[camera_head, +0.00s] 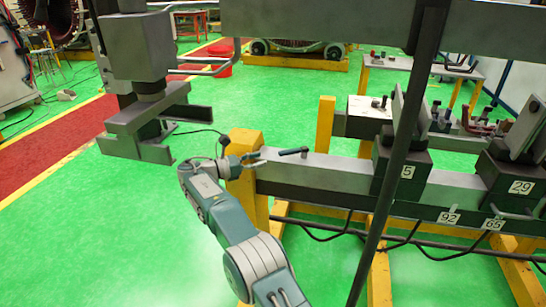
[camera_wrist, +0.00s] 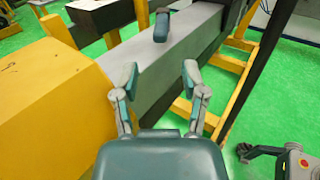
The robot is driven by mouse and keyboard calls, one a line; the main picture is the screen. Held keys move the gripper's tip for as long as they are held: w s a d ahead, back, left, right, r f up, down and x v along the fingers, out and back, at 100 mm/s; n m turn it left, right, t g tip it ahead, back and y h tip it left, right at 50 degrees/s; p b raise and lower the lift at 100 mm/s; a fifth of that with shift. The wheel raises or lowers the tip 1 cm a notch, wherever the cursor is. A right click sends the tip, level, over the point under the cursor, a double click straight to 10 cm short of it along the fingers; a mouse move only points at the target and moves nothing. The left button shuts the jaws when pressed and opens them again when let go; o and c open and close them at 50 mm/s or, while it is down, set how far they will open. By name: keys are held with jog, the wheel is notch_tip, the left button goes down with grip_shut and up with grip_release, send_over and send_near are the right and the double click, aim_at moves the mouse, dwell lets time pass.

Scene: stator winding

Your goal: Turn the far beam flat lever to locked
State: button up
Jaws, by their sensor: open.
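A small dark flat lever (camera_head: 293,151) lies on top of the grey beam (camera_head: 330,172), near its left end. In the wrist view the lever (camera_wrist: 161,27) stands out ahead of my fingers, on the beam's upper face (camera_wrist: 185,52). My gripper (camera_head: 258,158) is at the beam's left end, beside the yellow post; its two fingers are spread and empty in the wrist view (camera_wrist: 158,76). The lever is apart from the fingertips, a short way beyond them. Its lock position cannot be read from these views.
A yellow post (camera_head: 246,142) supports the beam's left end. Dark blocks numbered 5 (camera_head: 400,168) and 29 (camera_head: 510,178) sit along the beam. A dark slanted pole (camera_head: 398,165) crosses in front. A grey hanging machine part (camera_head: 140,75) is at upper left.

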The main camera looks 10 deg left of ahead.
jog(key=shift+s+a, duration=0.35)
jog(key=shift+a, duration=0.3)
jog(key=shift+d, duration=0.15)
jog(key=c, duration=0.7)
jog(key=shift+m+g+y, duration=0.5)
jog(key=shift+m, duration=0.1)
jog(key=d+r, duration=0.1)
jog(key=d, duration=0.1)
jog(key=w+d+r, duration=0.1)
jog(key=d+r, duration=0.1)
jog(key=shift+r, duration=0.15)
grip_shut()
jog(key=s+d+r+m+g+y, duration=0.2)
jog(key=s+d+r+m+y, duration=0.15)
jog(key=d, duration=0.45)
jog(key=s+d+r+m+g+y, duration=0.1)
jog(key=s+d+r+m+y, duration=0.15)
jog(key=s+d+r, duration=0.4)
jog(key=s+d+f+m+y, duration=0.35)
jog(key=s+d+m, duration=0.25)
jog(key=s, duration=0.5)
jog(key=s+d+f+m+y, duration=0.2)
jog(key=s+d+m+y, duration=0.25)
jog(key=s, duration=0.65)
jog(key=n+t+y, duration=0.8)
jog(key=n+t, duration=0.3)
jog(key=n, duration=0.6)
send_near(287, 155)
jog(key=x, duration=0.8)
jog(key=shift+f, duration=0.1)
